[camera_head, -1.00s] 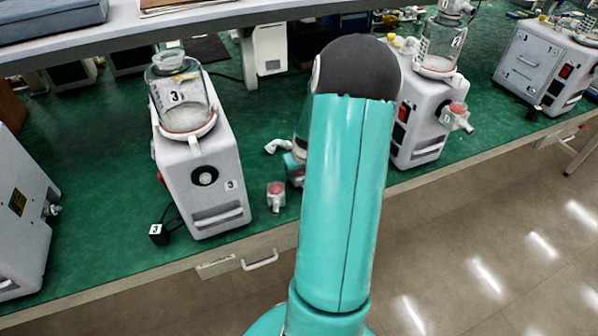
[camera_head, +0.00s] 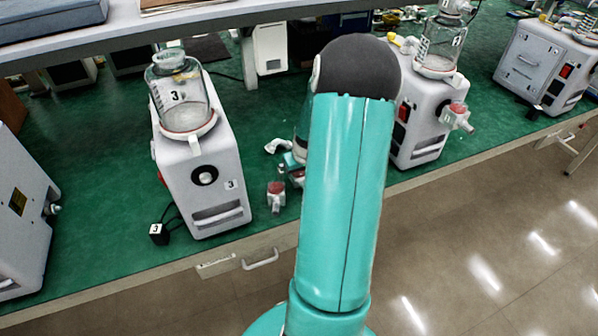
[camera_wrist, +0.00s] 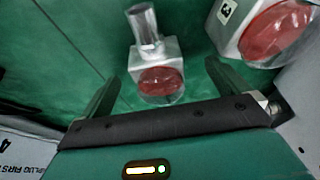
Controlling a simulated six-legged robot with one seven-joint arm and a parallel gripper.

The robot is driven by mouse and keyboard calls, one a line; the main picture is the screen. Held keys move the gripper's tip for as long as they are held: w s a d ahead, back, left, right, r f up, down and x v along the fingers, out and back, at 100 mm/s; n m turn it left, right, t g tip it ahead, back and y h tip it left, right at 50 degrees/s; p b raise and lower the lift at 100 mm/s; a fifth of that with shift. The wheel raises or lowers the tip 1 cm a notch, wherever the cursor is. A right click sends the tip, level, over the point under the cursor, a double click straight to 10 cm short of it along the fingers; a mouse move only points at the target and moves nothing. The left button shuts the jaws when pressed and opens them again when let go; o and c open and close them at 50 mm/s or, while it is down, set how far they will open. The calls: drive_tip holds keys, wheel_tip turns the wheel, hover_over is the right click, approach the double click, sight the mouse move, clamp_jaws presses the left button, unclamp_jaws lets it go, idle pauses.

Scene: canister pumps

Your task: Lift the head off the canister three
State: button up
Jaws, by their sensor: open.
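Canister three (camera_head: 185,105) is a clear jar marked 3, upright on the white pump unit (camera_head: 200,195) marked 3 at the left of the head view. A round clear piece (camera_head: 171,60) sits at its top. My gripper (camera_wrist: 165,88) is open and points down at the bench, away from the canister. A small white part with a red face and clear spout (camera_wrist: 155,70) lies between or just beyond its fingers; contact cannot be told. In the head view my arm hides most of the gripper.
A small red-faced part (camera_head: 276,196) stands on the green bench (camera_head: 110,200) beside unit three. Another pump unit (camera_head: 425,115) with a jar stands right of my arm, and one more (camera_head: 545,70) farther right. A shelf (camera_head: 200,22) overhangs the back. A black plug (camera_head: 158,234) lies in front.

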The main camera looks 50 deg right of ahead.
drive_tip(key=shift+r, duration=0.15)
drive_tip(key=shift+r, duration=4.85)
